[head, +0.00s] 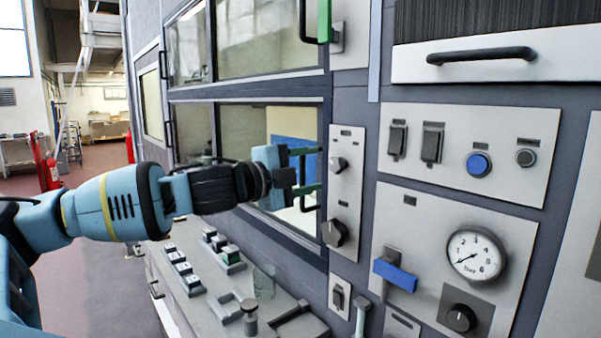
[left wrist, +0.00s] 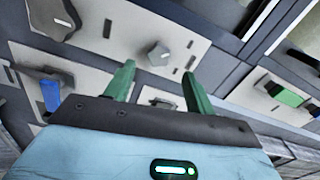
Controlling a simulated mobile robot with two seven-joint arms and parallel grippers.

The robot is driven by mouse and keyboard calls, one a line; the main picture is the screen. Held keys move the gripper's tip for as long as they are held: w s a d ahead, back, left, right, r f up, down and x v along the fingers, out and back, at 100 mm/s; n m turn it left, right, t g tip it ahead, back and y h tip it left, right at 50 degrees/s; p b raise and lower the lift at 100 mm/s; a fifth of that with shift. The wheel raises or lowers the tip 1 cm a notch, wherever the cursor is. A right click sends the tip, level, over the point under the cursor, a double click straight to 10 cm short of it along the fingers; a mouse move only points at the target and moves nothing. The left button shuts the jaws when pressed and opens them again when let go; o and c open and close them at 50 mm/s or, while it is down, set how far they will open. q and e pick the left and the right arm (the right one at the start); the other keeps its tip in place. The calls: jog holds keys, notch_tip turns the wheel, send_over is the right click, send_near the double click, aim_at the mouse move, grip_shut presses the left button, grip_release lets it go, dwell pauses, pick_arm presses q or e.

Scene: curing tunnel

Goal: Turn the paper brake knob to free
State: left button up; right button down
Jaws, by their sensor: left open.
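A vertical grey panel (head: 347,190) carries two knobs. The upper one is a small grey knob (head: 338,164); the lower one is a larger black knob (head: 334,233). Their labels are too small to read, so I cannot tell which is the paper brake knob. My left gripper (head: 318,169) is open and empty, its green fingers pointing at the upper knob. In the left wrist view the grey knob (left wrist: 158,53) lies beyond the gap between the fingertips (left wrist: 158,78), with no visible contact. The black knob (left wrist: 60,18) shows at upper left there. My right gripper is out of view.
Right of the panel are a blue lever (head: 395,275), a pressure gauge (head: 476,254), another black knob (head: 460,318) and a blue button (head: 479,164). A green handle (head: 324,20) is above. A button console (head: 200,285) stands below my left arm.

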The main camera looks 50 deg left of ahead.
pick_arm(q)
jog(key=shift+s+f, duration=0.1)
jog(key=shift+s, duration=0.6)
dwell(0.3)
